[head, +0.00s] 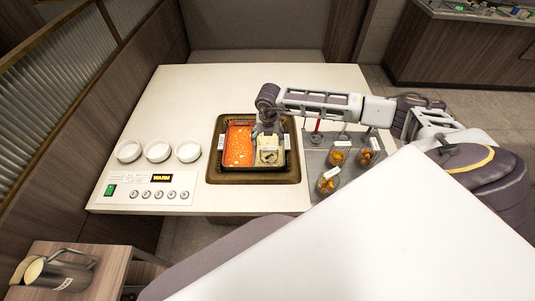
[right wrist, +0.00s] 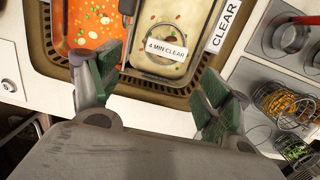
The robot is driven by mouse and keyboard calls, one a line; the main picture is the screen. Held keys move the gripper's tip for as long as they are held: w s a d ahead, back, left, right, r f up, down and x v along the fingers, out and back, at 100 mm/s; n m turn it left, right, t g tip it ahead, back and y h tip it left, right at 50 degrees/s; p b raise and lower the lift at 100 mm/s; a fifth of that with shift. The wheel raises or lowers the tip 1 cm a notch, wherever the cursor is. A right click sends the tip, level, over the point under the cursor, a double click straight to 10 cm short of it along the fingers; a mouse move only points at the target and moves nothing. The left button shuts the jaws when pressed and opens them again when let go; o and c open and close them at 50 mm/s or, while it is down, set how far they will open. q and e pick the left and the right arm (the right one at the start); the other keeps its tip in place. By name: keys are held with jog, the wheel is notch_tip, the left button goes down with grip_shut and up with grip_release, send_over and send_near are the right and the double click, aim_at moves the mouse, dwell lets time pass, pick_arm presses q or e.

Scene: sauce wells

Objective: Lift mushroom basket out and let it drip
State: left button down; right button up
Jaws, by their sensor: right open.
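The two-part pot (head: 213,160) is set into the counter. Its left well holds red broth (head: 238,145). Its right well holds pale broth (head: 270,144), also in the right wrist view (right wrist: 188,15). A round, dark-rimmed shape (head: 269,157) sits low in the pale well, likely the mushroom basket. In the right wrist view a tag (right wrist: 167,49) reading "4 MIN CLEAR" lies over it; its handle cannot be made out. My right gripper (right wrist: 165,90) is open and empty, its green-padded fingers apart near the pot's front edge. My left gripper is not in view.
Wire baskets of food (head: 337,158) stand on a grey tray right of the pot. A red-handled ladle (right wrist: 290,37) is beside them. White bowls (head: 158,151) and a control panel (head: 148,189) are left. The counter's back left is clear.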

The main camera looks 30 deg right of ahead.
aim_at(269, 149)
jog(key=shift+d+r, duration=0.15)
jog(key=shift+d, duration=0.15)
jog(key=shift+w+d+f+b, duration=0.15)
jog(key=shift+f+b, duration=0.8)
jog(key=shift+f, duration=0.5)
jog(key=shift+w+f+b, duration=0.1)
jog(key=shift+f+b, duration=0.85)
jog(key=shift+f, duration=0.45)
jog(key=shift+w+d+f+b, duration=0.15)
jog(key=shift+f+b, duration=0.8)
jog(key=shift+f, duration=0.5)
jog(key=shift+f, duration=0.1)
